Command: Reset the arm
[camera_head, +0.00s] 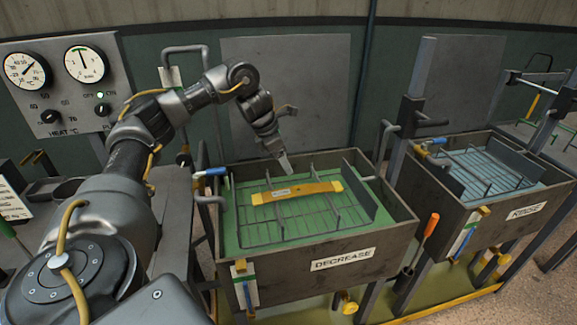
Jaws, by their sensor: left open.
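My left arm comes in from the left and bends down over the near tank. A yellow bar-like part with a small label (318,188) lies on the wire rack (272,226) in the green liquid of this tank. The gripper is apart from the yellow part, above and behind it. My right gripper is not in view.
A second tank labelled RINSE (480,232) with bluish liquid stands to the right, beside a post. A gauge panel (65,85) with two dials is at the back left. Blue-handled valves (210,172) stick out at the tank edge. An orange-handled tool (431,225) hangs between the tanks.

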